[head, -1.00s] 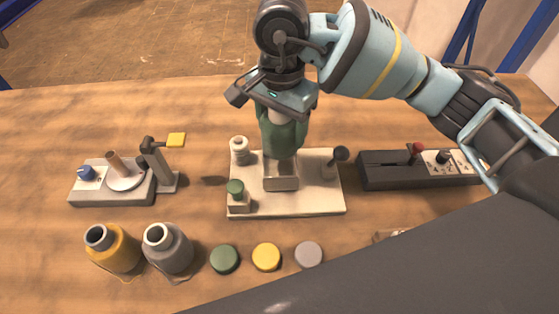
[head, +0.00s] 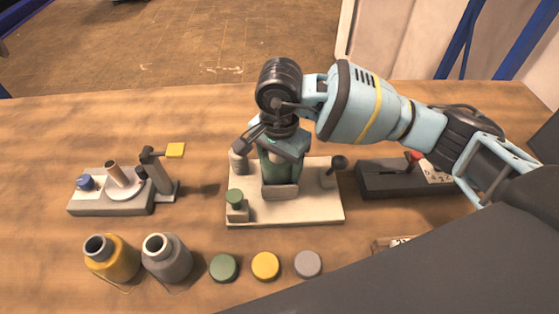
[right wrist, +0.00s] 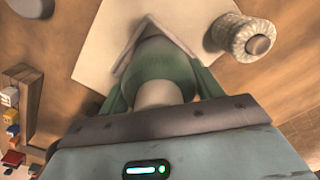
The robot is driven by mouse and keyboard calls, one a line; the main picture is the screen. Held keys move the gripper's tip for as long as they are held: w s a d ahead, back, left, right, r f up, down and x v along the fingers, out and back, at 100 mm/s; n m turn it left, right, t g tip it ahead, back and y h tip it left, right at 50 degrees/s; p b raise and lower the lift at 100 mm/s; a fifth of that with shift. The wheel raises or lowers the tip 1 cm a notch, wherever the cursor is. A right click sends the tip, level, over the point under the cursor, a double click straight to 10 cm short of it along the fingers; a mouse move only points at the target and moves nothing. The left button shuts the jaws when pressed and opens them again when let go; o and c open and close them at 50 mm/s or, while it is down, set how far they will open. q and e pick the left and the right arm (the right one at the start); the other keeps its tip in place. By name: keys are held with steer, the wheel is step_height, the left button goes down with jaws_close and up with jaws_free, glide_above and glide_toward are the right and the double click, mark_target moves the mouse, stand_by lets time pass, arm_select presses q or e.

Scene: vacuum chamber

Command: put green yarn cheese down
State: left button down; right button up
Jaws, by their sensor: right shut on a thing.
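The green yarn cheese (head: 282,165) is upright in my right gripper (head: 278,145), above the middle of a cream board (head: 312,207). Its lower end is behind or inside a grey bracket (head: 281,191) on that board; I cannot tell whether it rests there. My left gripper is out of view.
The board also carries a white spool (head: 239,160), a green knob (head: 235,197) and a dark knob (head: 338,163). A device with a yellow flag (head: 176,150) stands left. Yellow (head: 112,258) and grey (head: 167,257) bottles and three discs (head: 265,266) are in front. A dark control box (head: 385,178) is right.

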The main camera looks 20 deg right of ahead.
steer(key=shift+f, duration=0.1)
steer(key=o, duration=0.8)
steer(key=shift+c, duration=0.2)
step_height(320, 180, up, 12)
steer(key=shift+b, duration=0.3)
